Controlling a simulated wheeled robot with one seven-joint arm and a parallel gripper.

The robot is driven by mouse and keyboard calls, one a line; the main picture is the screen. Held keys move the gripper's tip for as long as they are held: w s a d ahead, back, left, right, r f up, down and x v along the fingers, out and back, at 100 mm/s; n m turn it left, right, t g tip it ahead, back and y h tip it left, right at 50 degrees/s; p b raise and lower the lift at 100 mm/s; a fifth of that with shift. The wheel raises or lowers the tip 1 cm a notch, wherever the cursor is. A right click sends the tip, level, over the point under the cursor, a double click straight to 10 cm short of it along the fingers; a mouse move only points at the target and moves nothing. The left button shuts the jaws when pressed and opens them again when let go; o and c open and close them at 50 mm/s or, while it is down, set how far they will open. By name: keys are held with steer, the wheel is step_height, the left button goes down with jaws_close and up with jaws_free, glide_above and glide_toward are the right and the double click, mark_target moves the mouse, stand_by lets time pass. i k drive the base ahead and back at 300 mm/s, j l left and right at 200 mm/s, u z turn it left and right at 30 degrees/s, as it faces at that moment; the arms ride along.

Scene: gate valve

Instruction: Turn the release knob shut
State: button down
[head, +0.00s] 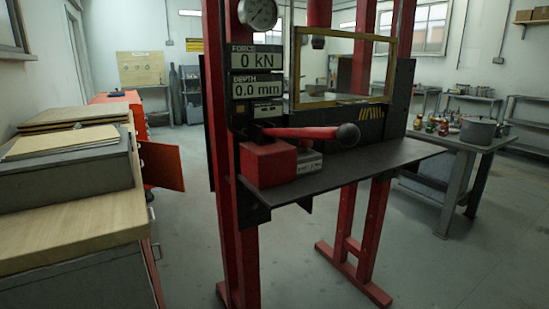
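A red shop press (228,170) stands in the middle of the head view. Its red pump block (268,163) sits on a dark shelf (360,168) at the front. A red pump lever (300,132) with a black ball end (347,135) runs to the right above the block. A small grey block with a label (309,162) sits just right of the pump block. I cannot make out the release knob for certain. My gripper is not in view.
Displays (257,75) read 0 kN and 0.0 mm below a round gauge (258,14). A yellow-framed guard (343,68) stands above the shelf. Floor in front is clear.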

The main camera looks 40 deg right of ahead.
mark_target(305, 143)
steer(key=i+z, duration=0.5)
steer(key=i+j+z, duration=0.1)
steer(key=i+z, duration=0.2)
steer(key=z, duration=0.15)
steer(key=l+z, duration=0.3)
steer(key=i+l+z, duration=0.15)
steer(key=l+z, duration=0.15)
steer(key=l, duration=0.15)
steer(key=i+l+z, duration=0.45)
steer(key=l+z, duration=0.15)
steer(key=l, duration=0.15)
